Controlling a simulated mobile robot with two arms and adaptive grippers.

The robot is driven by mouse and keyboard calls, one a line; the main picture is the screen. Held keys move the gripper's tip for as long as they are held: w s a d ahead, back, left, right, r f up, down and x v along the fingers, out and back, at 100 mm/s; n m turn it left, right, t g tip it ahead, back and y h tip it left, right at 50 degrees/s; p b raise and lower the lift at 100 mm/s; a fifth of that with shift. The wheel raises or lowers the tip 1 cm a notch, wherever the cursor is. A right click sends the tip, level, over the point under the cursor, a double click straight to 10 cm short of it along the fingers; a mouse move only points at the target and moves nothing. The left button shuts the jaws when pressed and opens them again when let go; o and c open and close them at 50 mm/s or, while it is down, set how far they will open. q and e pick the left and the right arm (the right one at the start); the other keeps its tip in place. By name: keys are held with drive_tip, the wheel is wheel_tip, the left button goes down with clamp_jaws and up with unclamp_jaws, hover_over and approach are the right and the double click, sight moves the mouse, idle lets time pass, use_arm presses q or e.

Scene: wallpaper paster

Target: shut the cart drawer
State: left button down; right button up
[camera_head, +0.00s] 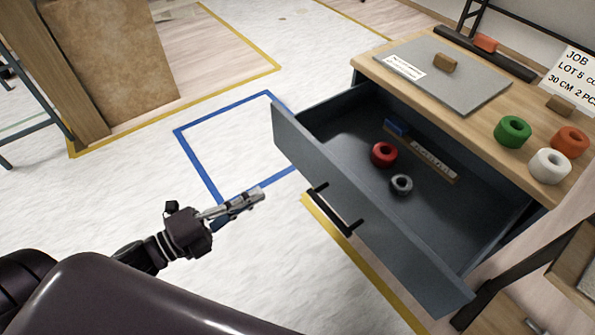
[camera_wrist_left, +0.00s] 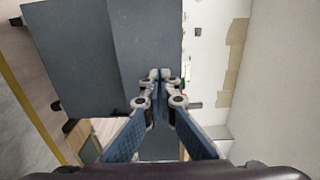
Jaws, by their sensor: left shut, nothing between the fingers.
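The cart (camera_head: 432,68) has a wooden top, and its grey-blue drawer (camera_head: 365,205) is pulled far out. A black bar handle (camera_head: 334,211) is on the drawer front. Inside the drawer lie a red roll (camera_head: 383,154), a grey roll (camera_head: 401,184) and a long pale tool with a blue end (camera_head: 420,150). My left gripper (camera_head: 259,194) is shut and empty, in front of the drawer front and left of the handle, apart from it in the head view. The left wrist view shows its closed fingers (camera_wrist_left: 160,76) against a dark grey-blue panel (camera_wrist_left: 90,50). My right gripper is not in view.
The cart top holds a grey board (camera_head: 435,85), green (camera_head: 513,131), orange (camera_head: 570,141) and white (camera_head: 549,166) rolls, and a job sign (camera_head: 570,75). A brown board (camera_head: 105,60) leans at the upper left. The pale floor has blue and yellow tape lines and is clear left of the drawer.

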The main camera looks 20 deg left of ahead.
use_arm(q)
approach(315, 161)
drive_tip(key=x, duration=0.5)
drive_tip(key=shift+w+f+b, duration=0.1)
drive_tip(key=shift+f+b, duration=0.05)
drive_tip(key=shift+b, duration=0.2)
drive_tip(key=shift+w+d, duration=0.4)
drive_tip(key=shift+w, duration=0.15)
drive_tip(key=shift+w+d, duration=0.15)
drive_tip(key=shift+w, duration=0.05)
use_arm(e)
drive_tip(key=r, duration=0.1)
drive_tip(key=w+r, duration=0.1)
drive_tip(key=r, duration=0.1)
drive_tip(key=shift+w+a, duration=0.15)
